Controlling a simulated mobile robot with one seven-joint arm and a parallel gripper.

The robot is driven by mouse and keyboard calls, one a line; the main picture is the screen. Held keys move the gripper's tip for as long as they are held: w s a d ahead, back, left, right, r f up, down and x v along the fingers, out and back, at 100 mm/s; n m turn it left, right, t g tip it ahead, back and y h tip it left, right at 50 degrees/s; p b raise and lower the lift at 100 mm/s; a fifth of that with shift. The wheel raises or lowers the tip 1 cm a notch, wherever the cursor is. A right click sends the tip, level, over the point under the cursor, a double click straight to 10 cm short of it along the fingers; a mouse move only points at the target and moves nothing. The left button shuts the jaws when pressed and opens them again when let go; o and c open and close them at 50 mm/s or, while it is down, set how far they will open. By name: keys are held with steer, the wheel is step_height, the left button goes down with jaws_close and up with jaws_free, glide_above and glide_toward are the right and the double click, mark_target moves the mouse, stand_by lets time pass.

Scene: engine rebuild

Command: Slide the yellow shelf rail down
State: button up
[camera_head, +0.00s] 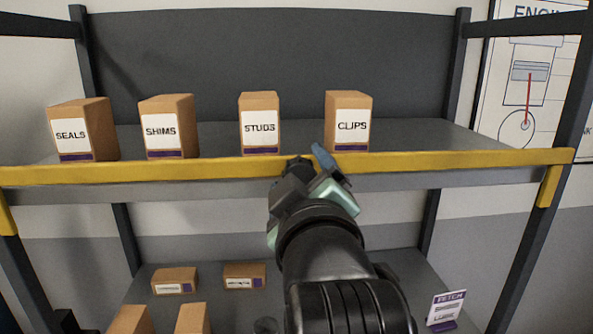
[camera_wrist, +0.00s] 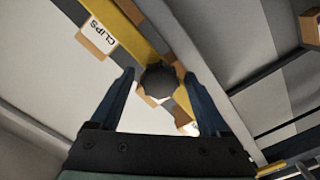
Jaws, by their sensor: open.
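The yellow shelf rail (camera_head: 430,160) runs across the front edge of the upper shelf, in front of the boxes. In the wrist view the yellow rail (camera_wrist: 185,97) runs diagonally past my fingertips. A dark round knob (camera_wrist: 158,80) shows against the rail, between my two blue fingers. My gripper (camera_head: 311,163) is at the rail, near its middle, below the gap between the STUDS and CLIPS boxes. In the wrist view my gripper (camera_wrist: 159,76) is open, with a finger on each side of the knob. Whether the fingers touch the knob, I cannot tell.
The SEALS (camera_head: 85,130), SHIMS (camera_head: 167,126), STUDS (camera_head: 260,123) and CLIPS (camera_head: 348,120) boxes stand behind the rail. The lower shelf (camera_head: 215,268) holds several smaller boxes and a FETCH sign (camera_head: 446,310). Dark posts (camera_head: 540,225) flank the shelves.

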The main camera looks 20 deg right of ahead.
steer(key=shift+s, duration=0.15)
steer(key=shift+c, duration=0.2)
jaws_close()
stand_by(1.1)
